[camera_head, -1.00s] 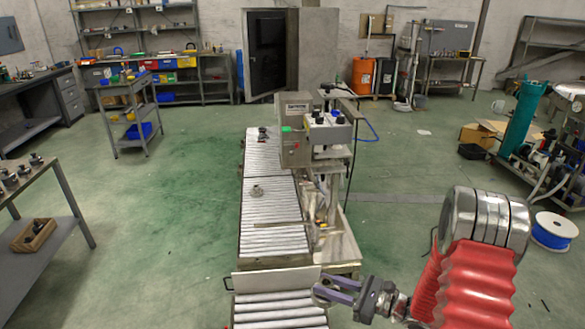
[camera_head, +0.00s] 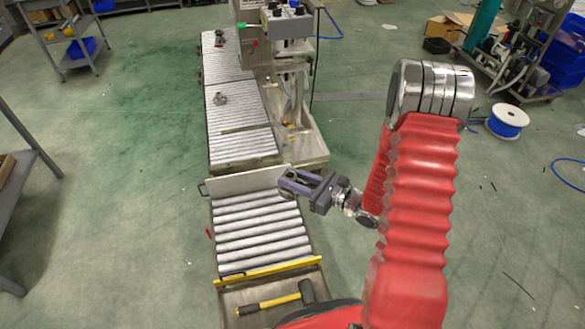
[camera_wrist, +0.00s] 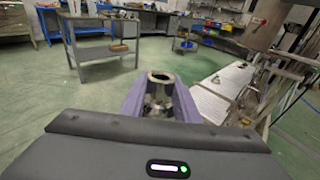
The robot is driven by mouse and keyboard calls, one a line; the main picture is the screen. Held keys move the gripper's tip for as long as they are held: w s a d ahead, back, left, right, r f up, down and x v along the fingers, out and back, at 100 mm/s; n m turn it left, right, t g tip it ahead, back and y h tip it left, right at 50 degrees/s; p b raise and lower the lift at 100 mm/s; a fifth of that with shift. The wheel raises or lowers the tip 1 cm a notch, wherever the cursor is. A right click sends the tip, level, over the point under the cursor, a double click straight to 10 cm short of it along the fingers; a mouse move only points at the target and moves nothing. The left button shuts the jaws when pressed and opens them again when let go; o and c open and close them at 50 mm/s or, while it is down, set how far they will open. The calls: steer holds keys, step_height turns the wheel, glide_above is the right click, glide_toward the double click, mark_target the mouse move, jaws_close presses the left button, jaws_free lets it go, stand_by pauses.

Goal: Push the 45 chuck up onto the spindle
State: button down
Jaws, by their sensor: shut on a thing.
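My gripper (camera_head: 290,183) has purple fingers and is shut on a grey metal chuck. The chuck (camera_wrist: 161,76) shows between the fingers in the wrist view, with its round open end up. No size mark can be read on it. In the head view, my gripper is at the right end of an upright pale plate across the roller conveyor, well short of the machine (camera_head: 290,25). The machine stands beside the far conveyor, its top cut off by the frame. I cannot make out the spindle.
A small metal part (camera_head: 220,98) sits on the far roller conveyor (camera_head: 240,143), and another (camera_head: 219,37) is farther back. The pale plate (camera_head: 240,181) stands across the near conveyor (camera_head: 262,235). A hammer (camera_head: 275,303) lies in front. Green floor is open to the left.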

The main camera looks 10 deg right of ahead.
steer(key=m+t+h, duration=0.1)
steer(key=f+m+h, duration=0.1)
steer(key=shift+s+a+t+h, duration=0.1)
steer(key=shift+s+t+h, duration=0.2)
steer(key=shift+s+t, duration=0.1)
steer(key=shift+s+d+f+m+t+h, duration=0.1)
steer(key=shift+d+f+m+t+h, duration=0.1)
steer(key=shift+f+m+t+h, duration=0.15)
steer(key=shift+r, duration=0.1)
